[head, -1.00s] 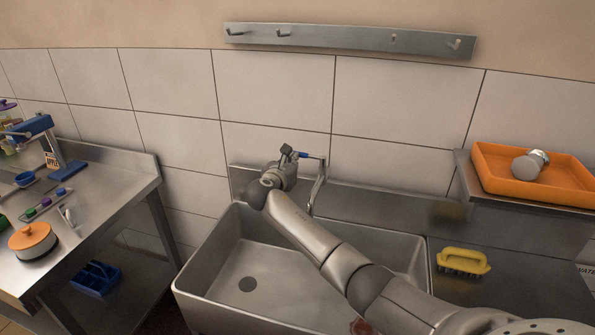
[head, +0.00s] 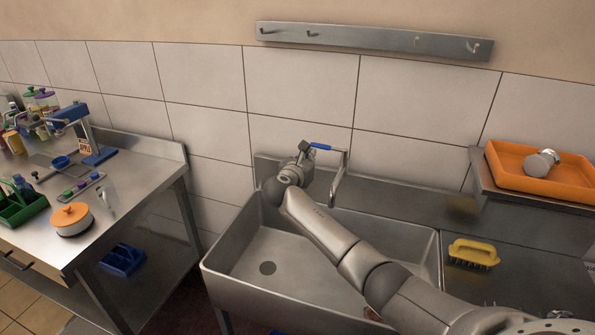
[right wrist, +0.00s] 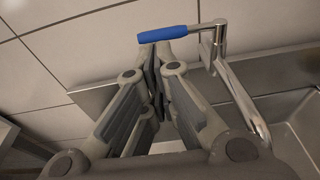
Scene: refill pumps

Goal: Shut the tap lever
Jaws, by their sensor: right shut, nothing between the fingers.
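The tap lever has a blue handle (head: 321,146) on the steel tap (head: 341,175) at the back of the sink (head: 225,272). In the right wrist view the blue handle (right wrist: 168,33) points left from the tap body (right wrist: 214,45), just beyond my fingertips. My right gripper (head: 304,150) is shut and empty, with its fingertips close to the handle's left part; I cannot tell if they touch. In the right wrist view the shut fingers (right wrist: 156,50) stand left of the tap. My left gripper is not in view.
A steel shelf holds an orange tray (head: 510,178) with a grey-capped item (head: 538,164). A yellow brush (head: 473,252) lies on the right drainboard. The left table carries an orange-lidded pot (head: 71,219), a green caddy (head: 22,205) and a blue dispenser stand (head: 92,140).

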